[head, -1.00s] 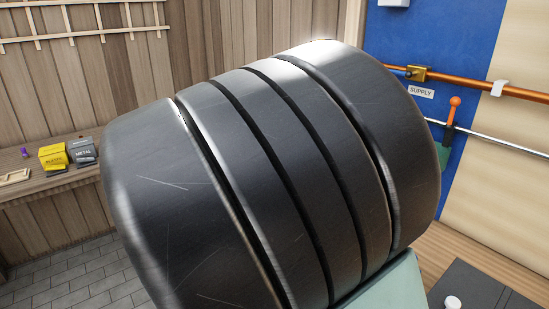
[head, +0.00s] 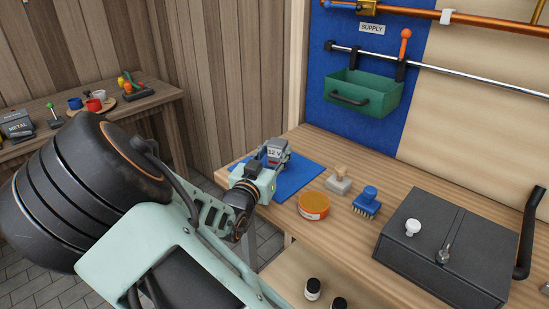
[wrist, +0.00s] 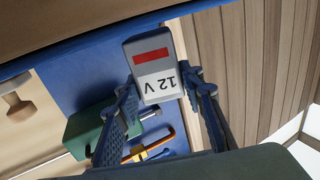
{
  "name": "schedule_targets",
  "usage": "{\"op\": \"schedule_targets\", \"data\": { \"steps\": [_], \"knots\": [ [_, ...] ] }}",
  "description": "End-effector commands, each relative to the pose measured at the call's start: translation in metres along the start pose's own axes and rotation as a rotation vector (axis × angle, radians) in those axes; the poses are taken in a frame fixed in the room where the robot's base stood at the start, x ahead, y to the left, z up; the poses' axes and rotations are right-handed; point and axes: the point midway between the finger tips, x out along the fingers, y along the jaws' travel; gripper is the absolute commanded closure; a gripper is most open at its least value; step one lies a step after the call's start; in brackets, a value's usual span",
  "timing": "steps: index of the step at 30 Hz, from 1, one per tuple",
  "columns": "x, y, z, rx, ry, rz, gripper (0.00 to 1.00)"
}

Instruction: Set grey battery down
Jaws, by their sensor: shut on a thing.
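The grey battery (head: 277,150), with a 12 V label, is above or at the blue mat (head: 297,180) in the head view. In the wrist view the battery (wrist: 152,62) shows its red stripe and an upside-down 12 V label. My gripper (head: 271,163) is shut on the battery, with a blue finger on each side of it in the wrist view. I cannot tell whether the battery's underside touches the mat.
A stamp (head: 339,181), an orange tin (head: 313,205) and a blue brush (head: 367,202) stand right of the mat. A dark case (head: 440,245) lies farther right on the bench (head: 345,225). A green bin (head: 362,97) hangs behind on a rail.

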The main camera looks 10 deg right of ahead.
Motion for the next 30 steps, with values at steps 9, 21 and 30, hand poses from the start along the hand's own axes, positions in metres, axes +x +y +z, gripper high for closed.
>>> {"op": "schedule_targets", "data": {
  "steps": [9,21,30],
  "knots": [
    [0.0000,-0.0002,0.0077,0.002,0.002,0.000,0.96],
    [-0.0002,-0.0001,0.0125,0.001,0.000,0.000,0.47],
    [-0.0004,-0.0004,0.0058,0.002,0.001,-0.001,0.47]
  ]
}}
